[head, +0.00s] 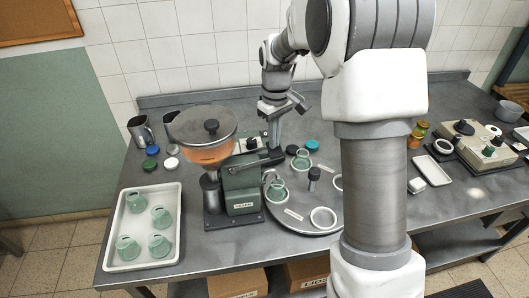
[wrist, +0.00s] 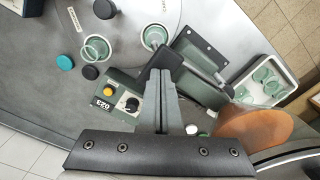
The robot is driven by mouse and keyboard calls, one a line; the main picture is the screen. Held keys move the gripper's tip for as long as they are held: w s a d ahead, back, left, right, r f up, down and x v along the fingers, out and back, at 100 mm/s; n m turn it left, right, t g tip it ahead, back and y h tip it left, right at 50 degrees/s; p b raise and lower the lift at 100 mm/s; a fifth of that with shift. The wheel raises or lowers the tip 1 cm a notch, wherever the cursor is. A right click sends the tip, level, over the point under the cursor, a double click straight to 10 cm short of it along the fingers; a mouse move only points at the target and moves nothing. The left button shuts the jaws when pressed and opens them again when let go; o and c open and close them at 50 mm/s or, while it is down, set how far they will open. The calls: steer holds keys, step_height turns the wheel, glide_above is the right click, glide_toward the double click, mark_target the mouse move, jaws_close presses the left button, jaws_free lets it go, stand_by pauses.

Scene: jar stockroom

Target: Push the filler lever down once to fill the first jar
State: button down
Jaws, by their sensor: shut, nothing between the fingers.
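The green filler (head: 242,190) stands left of centre on the bench, with an orange-filled hopper (head: 205,152) on top; the hopper also shows in the wrist view (wrist: 262,133). Its dark lever (head: 250,161) reaches right from the body; its black end (wrist: 172,62) shows in the wrist view. My gripper (head: 275,143) is shut and empty. In the wrist view its fingertips (wrist: 155,73) overlap the lever's end; I cannot tell whether they touch it. A green jar (head: 276,190) stands on the round turntable (head: 300,222) beside the filler; it also shows in the wrist view (wrist: 154,37).
A white tray (head: 125,265) with several green jars lies at the left. A control box (wrist: 118,98) with an orange button is close beside my fingers. Coloured lids (head: 151,150) and metal jugs (head: 141,132) stand behind the tray. Another machine (head: 478,148) is at the right.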

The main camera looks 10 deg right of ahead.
mark_target(276, 151)
steer(key=shift+f, duration=0.25)
steer(key=shift+d+f+b, duration=0.2)
steer(key=shift+f+b, duration=1.4)
steer(key=shift+f, duration=0.75)
steer(key=shift+r, duration=0.15)
steer(key=shift+r+p, duration=2.45)
steer(key=shift+r, duration=0.65)
steer(key=shift+r, duration=0.1)
step_height(276, 151, up, 5)
steer(key=p, duration=0.3)
steer(key=shift+p, duration=0.35)
